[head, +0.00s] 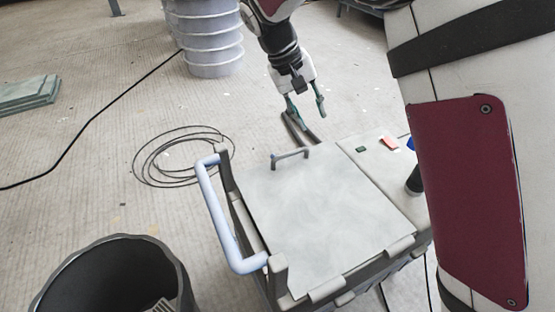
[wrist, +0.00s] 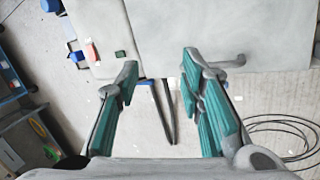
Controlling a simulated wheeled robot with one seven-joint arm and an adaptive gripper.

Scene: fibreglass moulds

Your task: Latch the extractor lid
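The extractor is a grey box with a flat pale lid (head: 310,210), which lies down over the box's left part in the head view. A small dark latch handle (head: 290,156) stands at the lid's far edge. In the wrist view the lid (wrist: 260,25) is at the top right and the latch handle (wrist: 226,63) is right of my right-hand finger. My gripper (head: 306,110) hangs above and beyond that edge, apart from the latch. Its teal-padded fingers (wrist: 162,88) are spread with nothing between them. Whether the latch is engaged cannot be told.
A blue push handle (head: 222,215) rises at the box's left side. A coiled cable (head: 180,157) lies on the floor to the left. A black bin (head: 110,270) stands at the front left, and stacked pale buckets (head: 212,45) stand behind. A blue shelf unit (wrist: 20,80) is at the wrist view's left.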

